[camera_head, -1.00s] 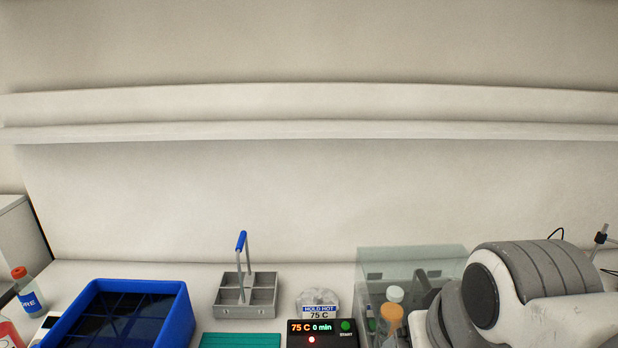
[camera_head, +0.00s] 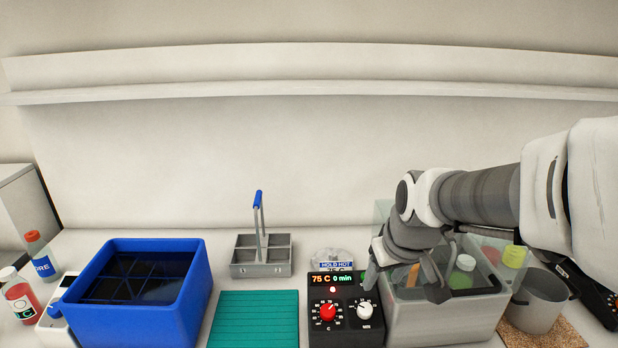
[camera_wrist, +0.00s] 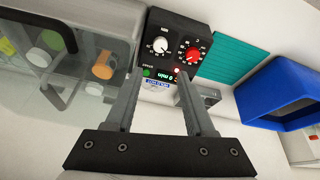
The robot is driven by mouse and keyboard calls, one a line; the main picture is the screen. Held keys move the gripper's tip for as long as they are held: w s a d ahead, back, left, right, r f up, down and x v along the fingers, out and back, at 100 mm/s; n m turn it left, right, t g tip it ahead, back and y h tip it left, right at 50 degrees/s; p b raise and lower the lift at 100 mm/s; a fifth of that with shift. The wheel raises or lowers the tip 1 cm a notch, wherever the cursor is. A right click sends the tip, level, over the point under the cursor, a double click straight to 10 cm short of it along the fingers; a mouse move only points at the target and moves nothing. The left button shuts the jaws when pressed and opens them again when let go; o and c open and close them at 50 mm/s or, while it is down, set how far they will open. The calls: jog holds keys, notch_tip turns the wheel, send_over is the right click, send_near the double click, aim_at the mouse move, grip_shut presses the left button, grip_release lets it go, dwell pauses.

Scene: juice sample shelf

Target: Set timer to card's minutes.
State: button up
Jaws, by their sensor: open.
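A black control box (camera_head: 345,290) stands at the front centre; its display (camera_head: 332,279) reads 75 C and 0 min. It has a red knob (camera_head: 327,312) on the left and a white knob (camera_head: 364,309), marked MIN in the wrist view (camera_wrist: 160,45), on the right. A green START button (camera_wrist: 147,72) shows in the wrist view. Behind the box is a card (camera_head: 336,265) reading HOLD HOT and 75 C; its lower part is hidden, so I see no minutes. My gripper (camera_head: 405,282) is open and empty, above and right of the white knob, apart from it.
A grey pot (camera_head: 535,305) is farther right. A grey caddy (camera_head: 262,268), teal mat (camera_head: 254,325) and blue bin (camera_head: 195,285) lie left.

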aim_at(366, 308)
jog(key=b+x, duration=0.1)
jog(key=x, duration=1.4)
jog(key=shift+f, duration=0.25)
grip_shut()
